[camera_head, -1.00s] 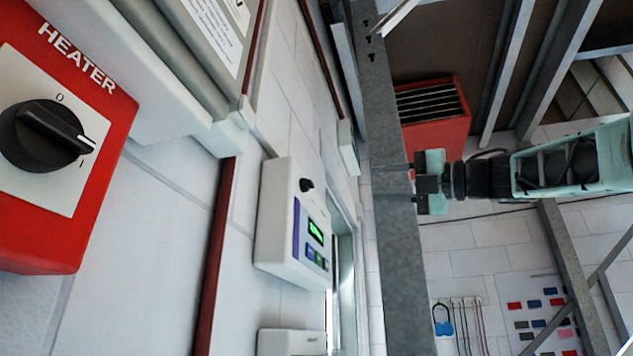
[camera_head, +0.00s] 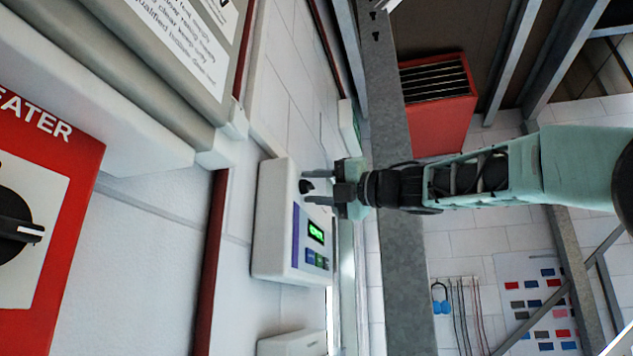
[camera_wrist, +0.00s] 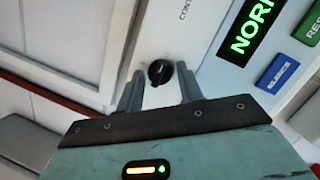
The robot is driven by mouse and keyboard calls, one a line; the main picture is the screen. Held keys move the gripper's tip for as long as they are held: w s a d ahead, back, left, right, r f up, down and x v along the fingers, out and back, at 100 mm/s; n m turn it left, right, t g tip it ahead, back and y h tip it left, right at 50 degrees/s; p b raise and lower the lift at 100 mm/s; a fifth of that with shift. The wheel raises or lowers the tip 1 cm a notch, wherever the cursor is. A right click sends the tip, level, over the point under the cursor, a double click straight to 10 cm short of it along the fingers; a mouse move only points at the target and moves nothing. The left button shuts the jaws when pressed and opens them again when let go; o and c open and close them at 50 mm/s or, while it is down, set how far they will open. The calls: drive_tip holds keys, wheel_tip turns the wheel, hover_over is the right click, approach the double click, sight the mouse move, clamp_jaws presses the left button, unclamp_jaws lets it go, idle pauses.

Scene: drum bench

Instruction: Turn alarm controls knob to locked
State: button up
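The alarm controls panel (camera_head: 275,225) is a white box on the wall with a lit green display (camera_head: 315,232). Its small black knob (camera_head: 306,186) sits above the display; it also shows in the wrist view (camera_wrist: 160,73), beside lettering beginning "CONT". My gripper (camera_head: 304,187) is open, with one finger on each side of the knob. In the wrist view my gripper (camera_wrist: 159,70) has gaps between both fingers and the knob. I cannot tell whether the fingertips reach far enough to surround it. The display starts with "NOR"; the rest is cut off.
A red heater box (camera_head: 50,215) with a large black knob is at the left. Below the panel is another white box (camera_head: 292,343). A grey metal post (camera_head: 395,250) stands behind my arm. A blue button (camera_wrist: 277,74) and a green button (camera_wrist: 308,27) are beside the display.

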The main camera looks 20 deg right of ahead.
drive_tip(key=c, duration=0.7)
